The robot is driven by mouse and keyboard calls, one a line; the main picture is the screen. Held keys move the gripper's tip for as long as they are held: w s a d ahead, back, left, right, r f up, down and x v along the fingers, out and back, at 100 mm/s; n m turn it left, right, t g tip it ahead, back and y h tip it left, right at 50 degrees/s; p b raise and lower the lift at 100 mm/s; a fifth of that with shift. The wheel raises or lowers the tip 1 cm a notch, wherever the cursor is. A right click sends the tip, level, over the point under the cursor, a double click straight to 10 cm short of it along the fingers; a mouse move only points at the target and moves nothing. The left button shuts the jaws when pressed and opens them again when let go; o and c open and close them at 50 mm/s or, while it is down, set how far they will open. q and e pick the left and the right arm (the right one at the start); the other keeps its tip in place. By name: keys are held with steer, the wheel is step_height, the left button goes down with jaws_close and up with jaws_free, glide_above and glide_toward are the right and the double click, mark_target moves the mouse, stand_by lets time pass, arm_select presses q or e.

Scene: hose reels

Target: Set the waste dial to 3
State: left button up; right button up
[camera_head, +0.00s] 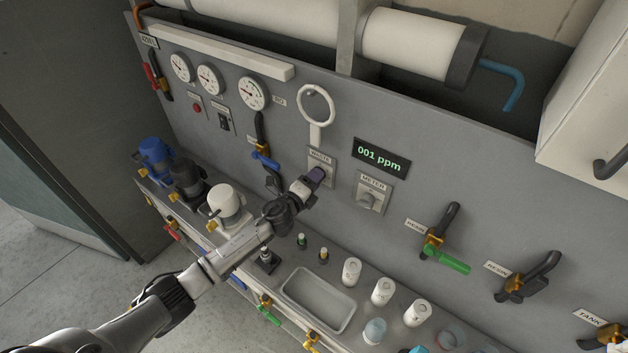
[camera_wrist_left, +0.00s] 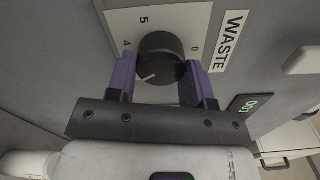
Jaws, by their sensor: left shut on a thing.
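The waste dial (camera_wrist_left: 160,58) is a black round knob on a light plate, beside a WASTE label (camera_wrist_left: 227,42). My left gripper (camera_wrist_left: 158,80) is shut on the knob, one purple finger on each side. A white pointer line on the knob points to the lower left in the wrist view. The marks 5, 4 and 0 show around it; the other marks are hidden, so I cannot read which one it points at. In the head view my left gripper (camera_head: 313,178) is at the dial's plate (camera_head: 326,166) and covers the knob. My right gripper is not in view.
The meter dial (camera_head: 368,200) sits right of the waste dial, under a display (camera_head: 381,157) reading 001 ppm. A ring-shaped fixture (camera_head: 316,104) is above, and a blue-handled valve (camera_head: 264,158) is to the left. White bottles (camera_head: 383,291) and a tray (camera_head: 318,300) stand on the counter below.

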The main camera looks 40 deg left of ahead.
arm_select(q)
steer(key=o, duration=0.9)
steer(key=shift+s, duration=0.1)
steer(key=shift+s+d+b, duration=0.2)
steer(key=shift+s+b, duration=0.05)
steer(key=shift+s, duration=3.15)
steer(key=shift+s+d+b, duration=0.2)
steer(key=shift+s, duration=3.2)
